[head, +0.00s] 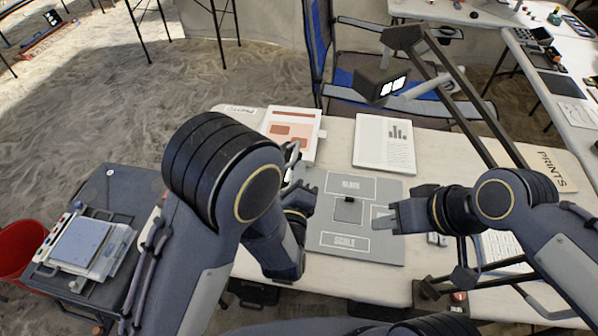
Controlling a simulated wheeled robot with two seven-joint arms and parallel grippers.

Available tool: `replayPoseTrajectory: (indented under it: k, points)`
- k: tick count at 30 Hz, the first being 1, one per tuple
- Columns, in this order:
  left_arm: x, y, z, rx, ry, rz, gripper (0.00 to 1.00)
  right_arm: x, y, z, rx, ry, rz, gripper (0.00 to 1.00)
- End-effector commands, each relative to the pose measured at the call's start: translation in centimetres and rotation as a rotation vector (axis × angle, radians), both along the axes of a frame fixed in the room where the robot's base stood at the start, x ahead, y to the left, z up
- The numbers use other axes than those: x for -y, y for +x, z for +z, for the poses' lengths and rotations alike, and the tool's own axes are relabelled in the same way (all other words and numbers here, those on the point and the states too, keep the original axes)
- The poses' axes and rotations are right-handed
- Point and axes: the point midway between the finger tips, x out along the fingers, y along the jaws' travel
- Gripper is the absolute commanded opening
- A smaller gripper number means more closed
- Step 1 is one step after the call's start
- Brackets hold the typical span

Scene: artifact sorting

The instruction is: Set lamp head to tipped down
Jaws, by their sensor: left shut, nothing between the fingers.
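The lamp head (374,88) is a dark box with two bright white panels on the side toward me. It hangs tilted beyond the table's far edge in the picture, below the top joint of the dark lamp arm (462,105). My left gripper (308,191) is shut and empty over the left side of the grey mat, below and left of the lamp head and apart from it. My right gripper (380,217) is over the mat's right side, its fingers pointing left, also apart from the lamp head. Its finger gap is not clear.
The grey mat (345,245) has outlined areas and a small dark item (349,200). A red-and-white folder (293,133) and a chart sheet (385,143) lie behind it. A blue chair (318,50) stands behind the table. A red bin (22,248) stands far left.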

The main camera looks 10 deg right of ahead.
Motion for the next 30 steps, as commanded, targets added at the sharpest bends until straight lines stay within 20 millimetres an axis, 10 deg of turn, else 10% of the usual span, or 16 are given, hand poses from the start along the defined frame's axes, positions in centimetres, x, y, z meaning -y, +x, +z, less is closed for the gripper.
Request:
replayPoseTrajectory:
  k: [30]
  points:
    - [-1.1, -1.2, 0.8, -0.048, -0.139, -0.002, 0.0, 0.5, -2.9, -3.9, 0.022, 0.069, -0.162, 0.32]
